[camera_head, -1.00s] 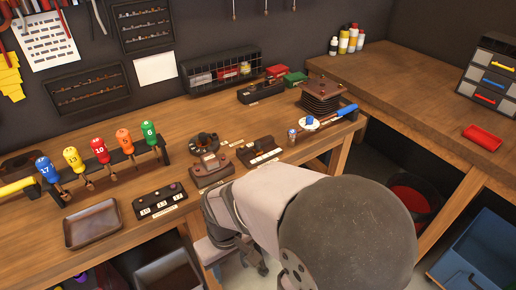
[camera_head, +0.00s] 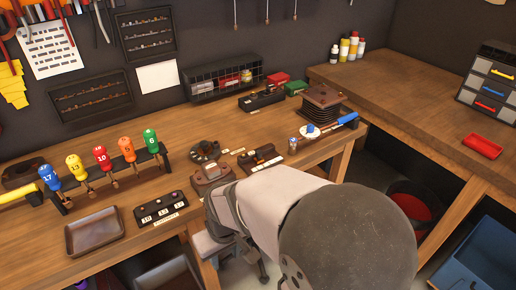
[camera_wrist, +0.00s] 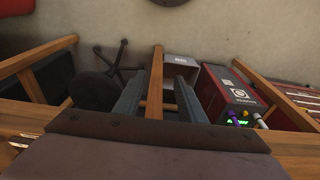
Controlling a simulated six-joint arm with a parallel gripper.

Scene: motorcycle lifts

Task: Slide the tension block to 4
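A dark slotted block (camera_head: 258,157) with pale labels sits near the bench's front edge, just beyond my arm. It may be the tension block, but its numbers are too small to read and I cannot tell its setting. A brown device (camera_head: 212,173) stands to its left, partly covered by my arm. My gripper is hidden behind the arm in the head view. In the wrist view, my gripper (camera_wrist: 159,98) has its two grey fingers apart, with floor and a wooden bar visible between them. No slider shows between the fingers.
A panel with buttons and numbers (camera_head: 160,208) and an empty brown tray (camera_head: 94,230) lie to the left. Numbered coloured handles (camera_head: 101,158) stand in a rack. A stack of brown plates (camera_head: 322,100) is at right. A red machine (camera_wrist: 232,98) stands below the bench.

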